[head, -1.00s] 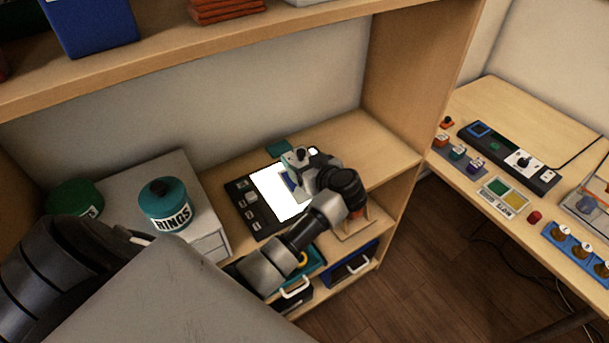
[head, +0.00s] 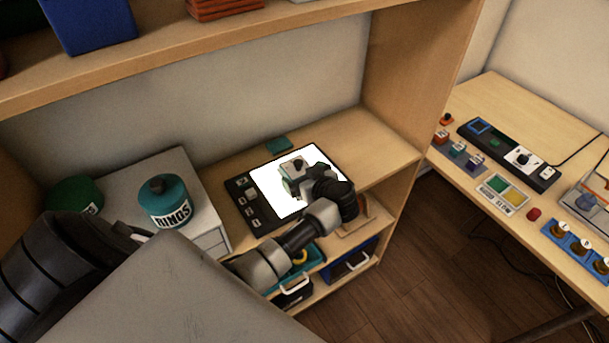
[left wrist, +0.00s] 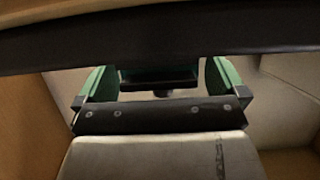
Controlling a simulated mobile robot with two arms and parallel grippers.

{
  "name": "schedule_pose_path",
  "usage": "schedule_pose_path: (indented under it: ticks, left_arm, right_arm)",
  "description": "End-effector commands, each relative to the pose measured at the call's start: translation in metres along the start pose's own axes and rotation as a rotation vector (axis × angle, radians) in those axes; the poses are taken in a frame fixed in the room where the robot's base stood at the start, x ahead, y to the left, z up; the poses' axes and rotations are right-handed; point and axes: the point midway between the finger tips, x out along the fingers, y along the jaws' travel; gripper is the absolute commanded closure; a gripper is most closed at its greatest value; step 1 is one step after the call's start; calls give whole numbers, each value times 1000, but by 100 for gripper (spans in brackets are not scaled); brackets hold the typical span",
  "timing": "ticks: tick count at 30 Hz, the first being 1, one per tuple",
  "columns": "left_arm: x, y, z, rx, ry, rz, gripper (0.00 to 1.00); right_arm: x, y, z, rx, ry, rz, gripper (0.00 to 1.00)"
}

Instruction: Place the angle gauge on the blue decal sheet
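My left gripper (head: 293,176) is over the glowing white panel of a black light pad (head: 262,214) on the wooden shelf. In the left wrist view its two green fingers (left wrist: 160,80) stand wide apart. A dark teal block shows between them; I cannot tell what it is or whether the fingers touch it. I cannot pick out the angle gauge or the blue decal sheet for certain; the gripper and wrist cover part of the panel. My right gripper is not in view.
A small teal block (head: 280,144) lies behind the pad. A teal RINGS jar (head: 165,203) and a green jar (head: 75,195) stand on a pale drawer unit at left. Bins sit on the shelf below. A side wall bounds the shelf at right. A desk with devices stands further right.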

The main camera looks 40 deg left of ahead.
Motion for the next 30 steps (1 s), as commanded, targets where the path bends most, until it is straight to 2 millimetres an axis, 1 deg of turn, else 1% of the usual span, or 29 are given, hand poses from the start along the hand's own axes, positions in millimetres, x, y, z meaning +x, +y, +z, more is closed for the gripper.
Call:
schedule_pose_path:
  ticks: [5, 8, 10, 14, 18, 24, 27, 30]
  left_arm:
    - [0, 0, 0, 0, 0, 0, 0]
    - [-1, 0, -4, -1, 2, 0, 0]
    - [-9, 0, -2, -1, -1, 3, 0]
    - [-32, 0, -1, -2, -4, 3, 0]
    - [-64, 0, -1, -2, -4, 3, 0]
    - [-101, 0, -1, 0, -3, 2, 0]
    - [-113, 0, -2, 0, -2, 1, 0]
    - [-119, 0, -2, -1, 0, 0, 0]
  right_arm:
    - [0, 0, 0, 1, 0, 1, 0]
    - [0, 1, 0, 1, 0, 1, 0]
    - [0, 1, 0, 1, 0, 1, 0]
    - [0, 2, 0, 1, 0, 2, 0]
    - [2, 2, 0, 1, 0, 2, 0]
    - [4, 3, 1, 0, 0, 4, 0]
    - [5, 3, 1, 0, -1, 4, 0]
    - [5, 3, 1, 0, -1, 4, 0]
